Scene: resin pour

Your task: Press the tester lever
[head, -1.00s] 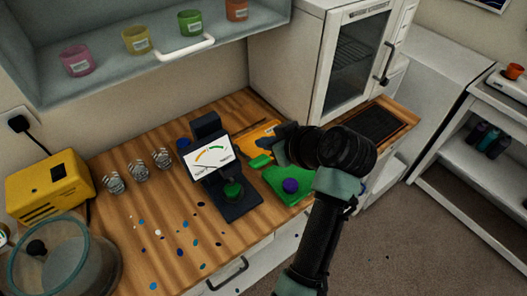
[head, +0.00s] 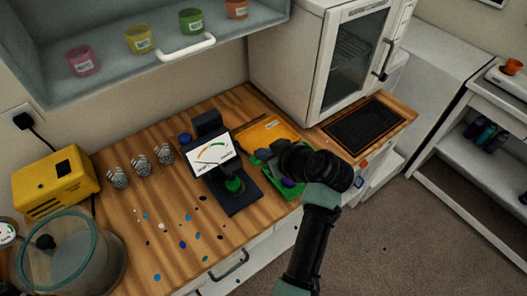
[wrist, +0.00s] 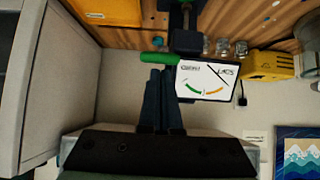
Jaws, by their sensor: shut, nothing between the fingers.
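The tester (head: 208,150) is a dark stand on the wooden counter with a white dial screen. A green round piece (head: 234,185) sits on its base under the head. The tester's lever ends in a green grip (wrist: 158,58), which sticks out beside the dial in the wrist view; in the head view it is mostly hidden by my gripper. My gripper (head: 265,153) is shut and empty at the tester's right side. In the wrist view its fingertips (wrist: 156,72) are right at the green grip; I cannot tell whether they touch it.
An orange tray (head: 268,126) and a green tray (head: 272,182) with a purple item lie right of the tester. Several clear cups (head: 141,165) stand to its left, near a yellow box (head: 55,183) and a glass-walled pot (head: 65,255). A white oven (head: 345,75) stands behind.

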